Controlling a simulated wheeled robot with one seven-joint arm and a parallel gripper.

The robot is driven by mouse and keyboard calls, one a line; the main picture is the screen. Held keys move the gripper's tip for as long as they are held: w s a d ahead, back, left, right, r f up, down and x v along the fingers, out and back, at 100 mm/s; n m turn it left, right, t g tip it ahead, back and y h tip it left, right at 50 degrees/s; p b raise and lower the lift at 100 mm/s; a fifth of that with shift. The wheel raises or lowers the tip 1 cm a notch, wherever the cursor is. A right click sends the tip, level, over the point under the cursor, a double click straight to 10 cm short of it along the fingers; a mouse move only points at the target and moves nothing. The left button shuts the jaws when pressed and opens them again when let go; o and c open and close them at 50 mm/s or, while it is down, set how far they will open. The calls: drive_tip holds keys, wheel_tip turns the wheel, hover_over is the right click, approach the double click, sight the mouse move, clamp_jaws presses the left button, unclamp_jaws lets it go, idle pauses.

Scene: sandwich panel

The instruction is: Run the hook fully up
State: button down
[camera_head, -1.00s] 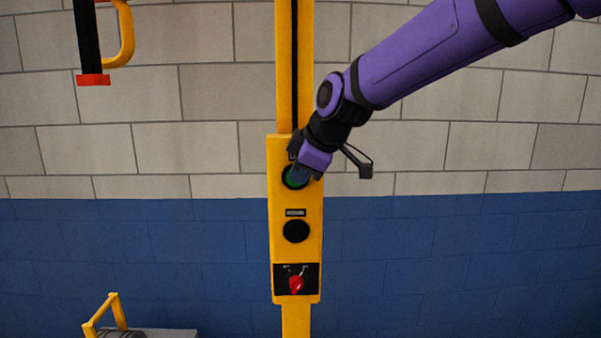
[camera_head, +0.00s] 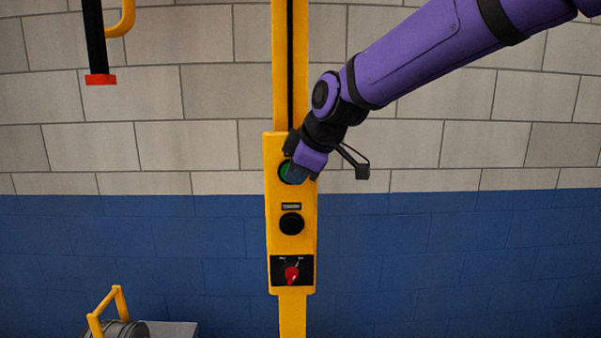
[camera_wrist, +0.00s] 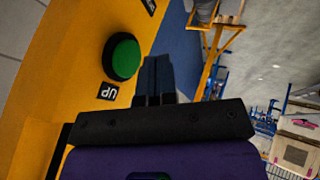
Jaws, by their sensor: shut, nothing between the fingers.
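The yellow hook (camera_head: 128,18) hangs at the top left in the head view, mostly cut off by the top edge. The yellow control panel (camera_head: 304,243) stands on a post and carries a green button (camera_head: 285,171), a black button (camera_head: 292,224) and a red selector knob (camera_head: 292,274). My gripper (camera_head: 296,177) is shut and empty at the green button, partly covering it. In the wrist view the green button (camera_wrist: 122,57) has an "UP" label (camera_wrist: 108,91), and the shut fingers (camera_wrist: 157,72) are close beside it; I cannot tell whether they touch.
A black bar with a red end (camera_head: 101,79) hangs beside the hook. A yellow-handled metal load (camera_head: 117,323) sits at the bottom left by a grey surface. A brick wall (camera_head: 440,230) stands behind the panel. The space right of the panel, below my arm, looks clear.

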drive_tip(key=v, duration=1)
drive_tip(key=shift+s, duration=0.2)
drive_tip(key=shift+a, duration=0.1)
drive_tip(key=s+d+f+m+h, duration=0.2)
drive_tip(key=s+d+f+m, duration=0.3)
drive_tip(key=s+d+m, duration=0.3)
drive_tip(key=s+d+f+m+h, duration=0.2)
drive_tip(key=s+d+f+m, duration=0.4)
drive_tip(key=s+d, duration=0.8)
drive_tip(key=d+m, duration=0.1)
drive_tip(key=m, duration=0.1)
drive_tip(key=shift+s+d+m+g+h, duration=0.2)
drive_tip(key=shift+s+m+g+h, duration=0.1)
drive_tip(key=shift+s, duration=0.1)
